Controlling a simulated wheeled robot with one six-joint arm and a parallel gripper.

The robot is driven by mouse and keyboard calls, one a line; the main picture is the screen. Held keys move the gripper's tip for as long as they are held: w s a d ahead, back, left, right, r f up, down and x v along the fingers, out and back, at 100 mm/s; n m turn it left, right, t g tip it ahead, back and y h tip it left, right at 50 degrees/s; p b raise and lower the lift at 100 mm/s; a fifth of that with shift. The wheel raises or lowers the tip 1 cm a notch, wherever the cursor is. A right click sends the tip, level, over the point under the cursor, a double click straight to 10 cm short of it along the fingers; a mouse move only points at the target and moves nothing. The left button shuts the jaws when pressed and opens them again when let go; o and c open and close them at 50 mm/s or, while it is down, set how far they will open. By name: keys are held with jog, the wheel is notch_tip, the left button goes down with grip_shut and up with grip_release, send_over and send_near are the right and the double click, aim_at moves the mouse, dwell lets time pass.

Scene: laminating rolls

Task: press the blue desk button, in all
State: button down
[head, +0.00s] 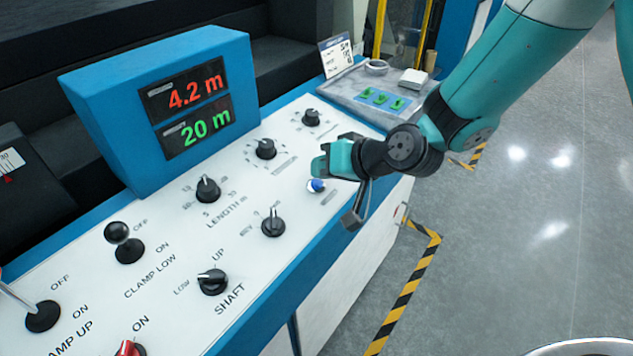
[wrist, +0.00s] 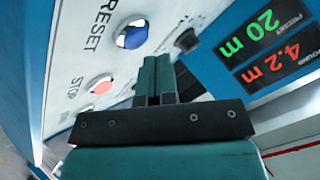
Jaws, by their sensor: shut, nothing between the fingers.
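The blue desk button (head: 316,186) sits in a pale ring on the white sloped panel, near its right end. In the wrist view the blue button (wrist: 133,36) shows next to the word RESET, ahead of the fingers and a little left of them. My gripper (head: 319,167) is shut and empty, just above and beside the button in the head view. Its two teal fingers (wrist: 155,80) lie together in the wrist view. The button is partly covered by my gripper in the head view. I cannot tell if the fingertips touch the panel.
The panel (head: 170,262) carries several black knobs, such as the LENGTH knob (head: 207,188), and levers. A red STOP button (wrist: 101,85) is near the blue one. A blue display box (head: 150,110) reads 4.2 m and 20 m. A grey tray (head: 350,92) is behind my gripper.

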jog(key=shift+f+b, duration=0.3)
jog(key=shift+f, duration=0.05)
jog(key=shift+a+f+b, duration=0.1)
jog(key=shift+f+b, duration=0.2)
jog(key=shift+f, duration=0.05)
dwell(0.5)
jog(key=shift+r, duration=0.15)
jog(key=shift+r+p, duration=0.5)
jog(key=shift+r, duration=0.15)
jog(key=r+p, duration=0.2)
jog(key=r, duration=0.1)
jog(key=d+r+p, duration=0.1)
jog(key=r, duration=0.1)
jog(key=shift+s, duration=0.3)
dwell(0.8)
